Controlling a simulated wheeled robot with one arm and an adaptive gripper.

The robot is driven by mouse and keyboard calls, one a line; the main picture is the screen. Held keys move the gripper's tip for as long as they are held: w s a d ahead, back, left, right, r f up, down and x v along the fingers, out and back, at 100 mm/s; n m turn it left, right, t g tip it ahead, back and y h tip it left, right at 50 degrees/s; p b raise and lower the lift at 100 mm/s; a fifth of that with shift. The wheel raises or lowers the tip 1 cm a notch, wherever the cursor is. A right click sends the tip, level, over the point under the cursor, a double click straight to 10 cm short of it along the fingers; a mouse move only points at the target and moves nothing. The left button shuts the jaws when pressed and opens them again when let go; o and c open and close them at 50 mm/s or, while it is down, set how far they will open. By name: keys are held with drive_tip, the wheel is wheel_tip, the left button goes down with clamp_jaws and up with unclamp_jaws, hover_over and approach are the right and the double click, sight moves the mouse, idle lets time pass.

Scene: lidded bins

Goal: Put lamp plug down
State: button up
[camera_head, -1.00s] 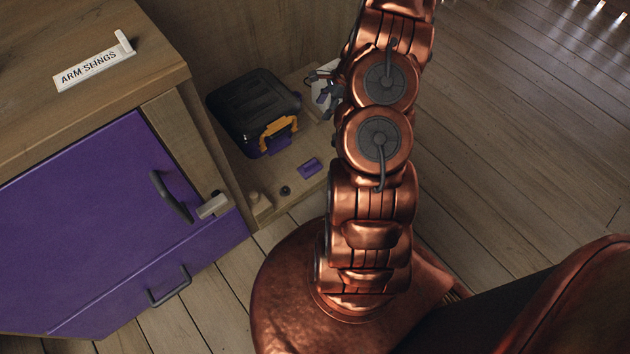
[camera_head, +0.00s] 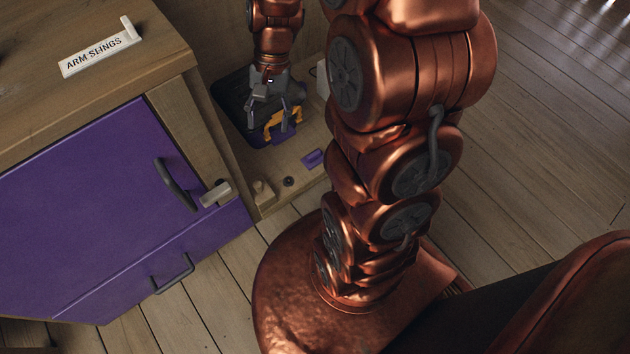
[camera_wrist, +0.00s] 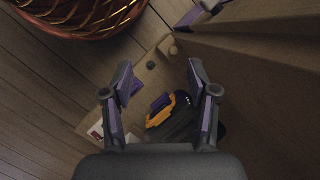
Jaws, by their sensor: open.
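My gripper (camera_head: 268,118) is over the black lidded bin (camera_head: 228,103) on the low wooden shelf. Its two fingers stand wide apart in the wrist view (camera_wrist: 159,66), with nothing held between them. The bin has a yellow latch (camera_head: 273,124), and my gripper hides part of its lid. I cannot tell any thing in view for certain as the lamp plug. A small dark round piece (camera_head: 288,181), a purple block (camera_head: 313,158) and a beige piece (camera_head: 263,190) lie on the shelf in front of the bin, apart from my fingers.
A wooden cabinet with a purple door (camera_head: 110,205) and an "ARM SLINGS" sign (camera_head: 98,52) stands left of the shelf. A white item (camera_head: 322,78) is partly hidden behind my arm. The plank floor (camera_head: 555,130) at right is clear.

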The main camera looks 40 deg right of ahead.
drive_tip(key=s+a+r+n+g+h, duration=0.1)
drive_tip(key=s+n, duration=0.3)
drive_tip(key=s, duration=0.6)
drive_tip(key=s+a+r+n+h, duration=0.2)
drive_tip(key=s+a+r+n, duration=0.1)
drive_tip(key=s, duration=0.7)
drive_tip(key=shift+s+r+n+g, duration=0.3)
drive_tip(key=shift+r+n+g, duration=0.1)
drive_tip(key=shift+r+n, duration=0.35)
drive_tip(key=shift+r, duration=0.15)
